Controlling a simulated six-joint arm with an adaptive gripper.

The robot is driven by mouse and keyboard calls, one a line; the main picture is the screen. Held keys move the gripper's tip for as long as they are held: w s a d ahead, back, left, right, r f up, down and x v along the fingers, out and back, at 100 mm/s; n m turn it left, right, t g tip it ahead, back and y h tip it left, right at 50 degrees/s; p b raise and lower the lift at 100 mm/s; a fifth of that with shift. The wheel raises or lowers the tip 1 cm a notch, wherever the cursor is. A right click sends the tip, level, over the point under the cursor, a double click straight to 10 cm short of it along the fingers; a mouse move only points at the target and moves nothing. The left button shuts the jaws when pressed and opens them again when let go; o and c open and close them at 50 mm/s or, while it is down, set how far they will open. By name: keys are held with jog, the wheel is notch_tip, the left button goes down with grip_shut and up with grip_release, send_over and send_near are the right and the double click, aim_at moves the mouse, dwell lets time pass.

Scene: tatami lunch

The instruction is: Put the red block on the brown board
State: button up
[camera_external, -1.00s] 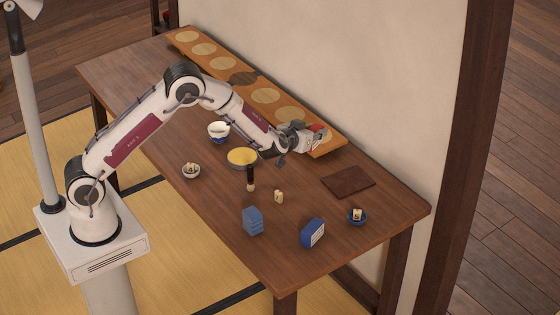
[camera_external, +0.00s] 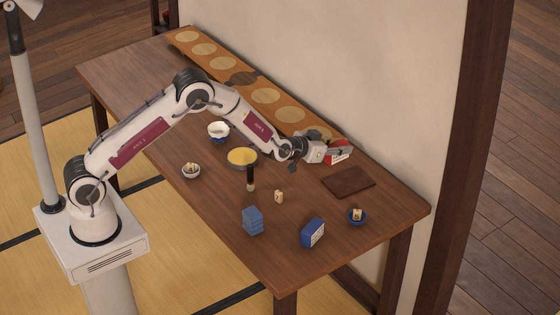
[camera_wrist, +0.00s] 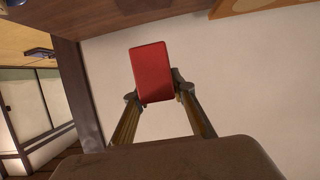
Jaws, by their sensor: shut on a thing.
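The red block (camera_external: 338,151) is held in my gripper (camera_external: 330,153), near the far right part of the table. In the wrist view the red block (camera_wrist: 151,72) sits between the two fingertips of my gripper (camera_wrist: 155,92), with its red face showing. The brown board (camera_external: 348,182) is a flat dark rectangle lying on the table at the right. My gripper and the block are above and behind the board, a little to its left in the external view. The exact height of the block over the table is hard to tell. The board is not clearly visible in the wrist view.
A long wooden plank with round pale discs (camera_external: 264,96) runs along the wall.

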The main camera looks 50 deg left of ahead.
jog(key=shift+f, duration=0.75)
send_over(338, 186)
jog(key=shift+f, duration=3.1)
jog(key=shift+s+f, duration=0.1)
jog(key=shift+f, duration=1.8)
jog(key=shift+f, duration=0.15)
jog(key=o, duration=1.1)
jog(key=shift+r, duration=0.2)
